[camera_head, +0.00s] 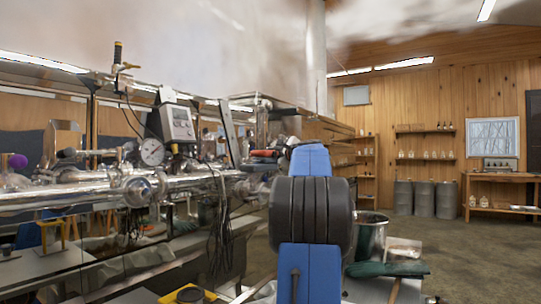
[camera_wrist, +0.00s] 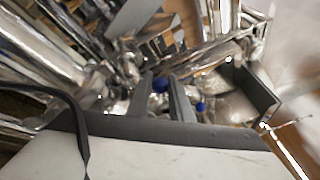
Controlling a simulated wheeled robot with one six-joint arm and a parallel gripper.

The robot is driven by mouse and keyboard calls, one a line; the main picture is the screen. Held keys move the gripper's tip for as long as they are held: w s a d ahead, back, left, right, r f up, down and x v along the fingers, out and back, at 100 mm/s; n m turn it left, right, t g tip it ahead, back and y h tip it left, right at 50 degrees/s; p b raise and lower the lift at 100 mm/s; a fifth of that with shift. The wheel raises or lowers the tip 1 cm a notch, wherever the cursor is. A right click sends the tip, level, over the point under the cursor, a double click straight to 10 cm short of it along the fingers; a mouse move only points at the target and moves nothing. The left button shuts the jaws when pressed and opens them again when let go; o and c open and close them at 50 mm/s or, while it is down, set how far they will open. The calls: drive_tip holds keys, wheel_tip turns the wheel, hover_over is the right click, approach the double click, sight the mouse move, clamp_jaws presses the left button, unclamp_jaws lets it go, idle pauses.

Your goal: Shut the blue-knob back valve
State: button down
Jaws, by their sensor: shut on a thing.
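In the wrist view, the two dark fingers of my gripper (camera_wrist: 160,92) are closed around a small round blue knob (camera_wrist: 160,84) among shiny metal pipes. A second blue knob (camera_wrist: 201,107) shows just right of the fingers, apart from them. I cannot tell from its surroundings which valve the held knob belongs to, nor how far it is turned. In the head view, my blue and black arm covers the spot where my gripper is, and no blue knob shows there.
Steel pipework (camera_head: 90,190) with a round gauge (camera_head: 152,152) and a display box (camera_head: 178,122) runs along the left. Open floor (camera_head: 465,255) lies right, with grey barrels (camera_head: 424,200) behind.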

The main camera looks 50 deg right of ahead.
drive_tip(key=shift+s+d+f+n+t+y, duration=0.15)
drive_tip(key=shift+s+d+n+y, duration=0.1)
drive_tip(key=shift+d+n+y, duration=0.4)
drive_tip(key=shift+s+d+r+n+t+y, duration=0.1)
drive_tip(key=shift+s+d+n+y, duration=0.2)
drive_tip(key=shift+y, duration=0.6)
drive_tip(key=shift+s+d+f+n+t+y, duration=0.1)
drive_tip(key=shift+s+d+n+t+y, duration=0.05)
drive_tip(key=shift+d+n+y, duration=0.5)
drive_tip(key=shift+s+d+n+y, duration=0.2)
drive_tip(key=shift+d+n+y, duration=0.45)
drive_tip(key=shift+y, duration=0.5)
drive_tip(key=shift+s+d+n+y, duration=0.15)
drive_tip(key=shift+d+n+y, duration=0.45)
drive_tip(key=shift+y, duration=0.55)
drive_tip(key=c, duration=1.9)
unclamp_jaws()
drive_tip(key=shift+o, duration=0.2)
drive_tip(key=v, duration=1.7)
drive_tip(key=shift+s+r, duration=0.2)
drive_tip(key=shift+r, duration=0.15)
drive_tip(key=shift+d, duration=0.1)
